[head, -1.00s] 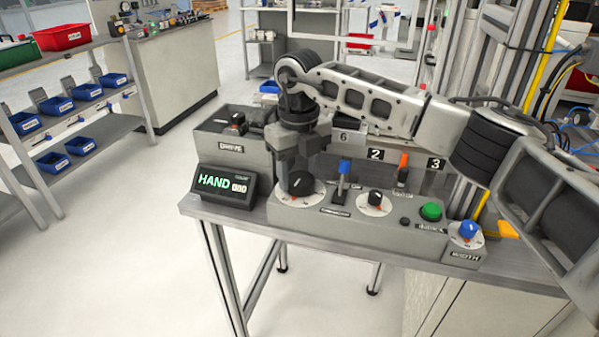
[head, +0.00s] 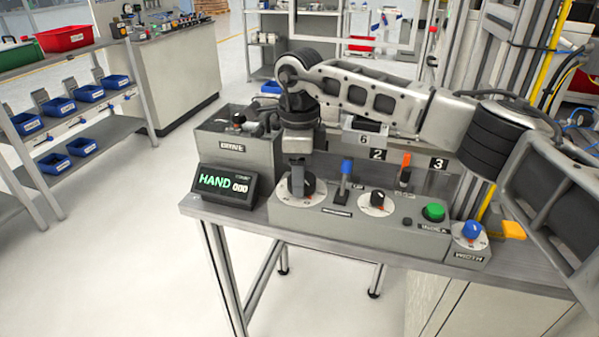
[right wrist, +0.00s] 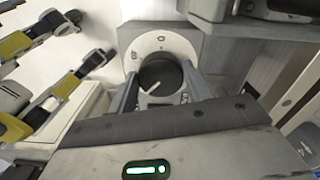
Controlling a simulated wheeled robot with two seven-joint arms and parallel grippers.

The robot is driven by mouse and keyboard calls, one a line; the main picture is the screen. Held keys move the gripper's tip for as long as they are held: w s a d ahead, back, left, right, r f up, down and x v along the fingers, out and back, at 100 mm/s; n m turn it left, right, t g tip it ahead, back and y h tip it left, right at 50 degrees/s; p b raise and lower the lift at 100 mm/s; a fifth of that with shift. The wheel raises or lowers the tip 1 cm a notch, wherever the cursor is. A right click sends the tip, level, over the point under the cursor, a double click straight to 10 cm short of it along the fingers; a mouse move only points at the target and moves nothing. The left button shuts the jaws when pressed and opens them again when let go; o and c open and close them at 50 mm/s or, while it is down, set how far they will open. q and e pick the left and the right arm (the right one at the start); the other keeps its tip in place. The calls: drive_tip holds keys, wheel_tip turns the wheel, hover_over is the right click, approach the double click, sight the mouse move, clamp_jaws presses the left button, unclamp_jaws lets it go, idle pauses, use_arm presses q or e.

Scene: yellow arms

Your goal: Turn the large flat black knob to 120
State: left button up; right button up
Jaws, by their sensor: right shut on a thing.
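The large flat black knob (head: 308,184) sits on a round white dial at the left end of the grey control panel (head: 330,214). My right gripper (head: 299,187) comes down on it from above, and one finger hides part of the knob and dial in the head view. In the right wrist view, the black knob (right wrist: 161,76) is between the two fingers of my right gripper (right wrist: 161,88), which are shut on its sides. A white pointer line shows on its top, slanting to the lower left there. The dial numbers are too small to read. My left gripper is not in view.
Beside it stand a blue-tipped lever (head: 345,180), a smaller black knob (head: 377,198), an orange-tipped lever (head: 405,170), a green button (head: 433,211) and a blue knob (head: 472,230). A display (head: 228,186) at left reads HAND 000. A DRIVE box (head: 235,150) stands behind it.

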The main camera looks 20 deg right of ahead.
drive_tip(key=n, duration=0.4)
drive_tip(key=shift+r, duration=0.1)
drive_tip(key=shift+s+n, duration=0.1)
drive_tip(key=shift+n, duration=2)
drive_tip(key=o, duration=1)
wheel_tip(320, 180, up, 16)
drive_tip(key=shift+f, duration=0.1)
